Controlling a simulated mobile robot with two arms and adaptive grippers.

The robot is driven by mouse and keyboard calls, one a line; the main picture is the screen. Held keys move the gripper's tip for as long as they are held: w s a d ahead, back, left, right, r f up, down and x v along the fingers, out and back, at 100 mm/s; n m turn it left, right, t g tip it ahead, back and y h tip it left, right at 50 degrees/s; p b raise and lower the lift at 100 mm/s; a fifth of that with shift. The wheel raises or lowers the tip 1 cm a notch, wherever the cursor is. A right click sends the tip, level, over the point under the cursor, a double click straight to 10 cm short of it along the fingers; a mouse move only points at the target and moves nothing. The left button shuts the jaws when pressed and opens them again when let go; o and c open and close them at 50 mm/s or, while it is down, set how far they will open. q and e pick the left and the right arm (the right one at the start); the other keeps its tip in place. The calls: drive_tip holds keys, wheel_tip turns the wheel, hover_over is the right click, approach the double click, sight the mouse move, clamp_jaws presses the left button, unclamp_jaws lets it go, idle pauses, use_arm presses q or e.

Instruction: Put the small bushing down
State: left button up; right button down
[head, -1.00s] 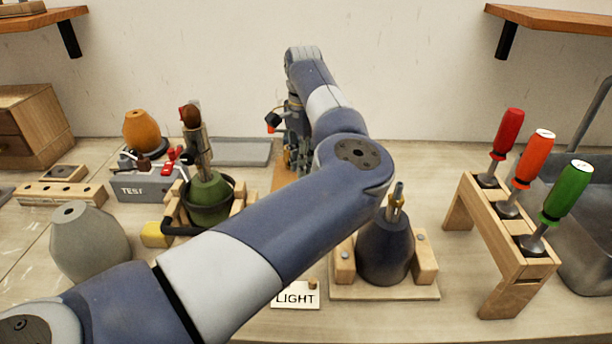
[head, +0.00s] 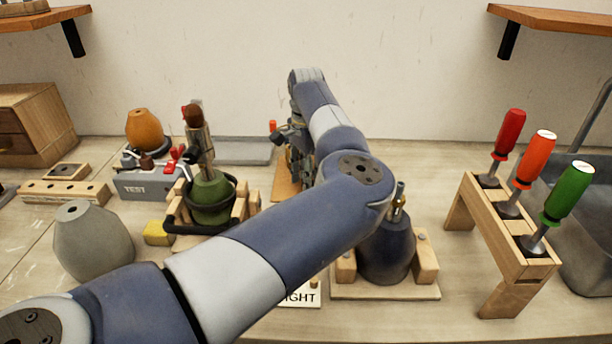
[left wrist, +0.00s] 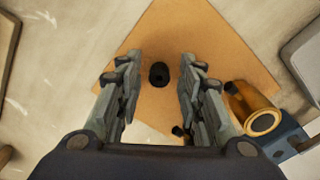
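The small bushing (left wrist: 159,74) is a short black cylinder with a hole, standing over the tan mat (left wrist: 205,35) in the left wrist view. My left gripper (left wrist: 158,66) is open, with one finger on each side of the bushing and a visible gap to both. The bushing appears to rest on the mat. In the head view my left gripper (head: 297,155) is partly hidden behind my own arm, above the mat (head: 283,185), and the bushing cannot be made out there. My right gripper is not in view.
A brass cylinder (left wrist: 250,105) and a blue block (left wrist: 285,135) lie close to the right finger. In the head view a green lamp base (head: 211,198) in a wooden cradle stands left, a dark blue one (head: 386,255) right. A screwdriver rack (head: 490,225) stands further right.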

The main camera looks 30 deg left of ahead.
use_arm(q)
drive_tip(key=shift+r, duration=0.35)
wheel_tip(320, 180, up, 12)
drive_tip(key=b, duration=0.1)
drive_tip(key=shift+f, duration=0.15)
idle(0.4)
